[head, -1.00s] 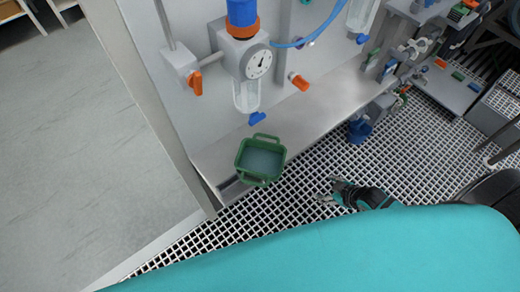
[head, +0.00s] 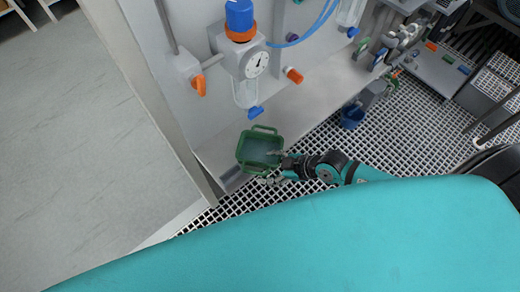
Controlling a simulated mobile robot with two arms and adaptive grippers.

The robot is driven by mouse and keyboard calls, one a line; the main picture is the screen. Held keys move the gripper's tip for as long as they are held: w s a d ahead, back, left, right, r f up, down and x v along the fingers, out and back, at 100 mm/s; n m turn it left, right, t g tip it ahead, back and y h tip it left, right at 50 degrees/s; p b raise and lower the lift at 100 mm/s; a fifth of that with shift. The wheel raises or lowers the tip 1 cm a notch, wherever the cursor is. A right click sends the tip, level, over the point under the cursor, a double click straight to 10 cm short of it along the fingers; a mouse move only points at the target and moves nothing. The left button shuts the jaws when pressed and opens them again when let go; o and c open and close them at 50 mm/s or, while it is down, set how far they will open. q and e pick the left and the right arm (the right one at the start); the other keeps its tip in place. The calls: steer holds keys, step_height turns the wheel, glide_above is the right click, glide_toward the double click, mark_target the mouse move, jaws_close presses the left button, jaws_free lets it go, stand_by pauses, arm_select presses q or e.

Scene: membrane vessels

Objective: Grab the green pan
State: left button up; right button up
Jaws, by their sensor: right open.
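The green pan (head: 259,150) is a square, open tray with a handle on its far side and one on its near side. It sits on the grey metal ledge (head: 318,110) below the gauge unit, close to the ledge's left end. My right gripper (head: 272,167) is open at the pan's lower right corner. One finger shows over the pan's right rim and the other below the near side. I cannot tell whether the fingers touch the pan. My left gripper is not in view.
A pressure gauge (head: 256,64) with a clear bowl and a blue valve (head: 255,112) hangs just above the pan. Orange knobs stick out from the panel. A blue cup (head: 352,116) is to the right. A white grating floor lies below the ledge.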

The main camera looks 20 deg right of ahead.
mark_target(255, 168)
steer(key=shift+p+x, duration=0.55)
steer(key=shift+x, duration=2.85)
steer(key=shift+a+r, duration=0.15)
jaws_close()
steer(key=shift+r, duration=0.1)
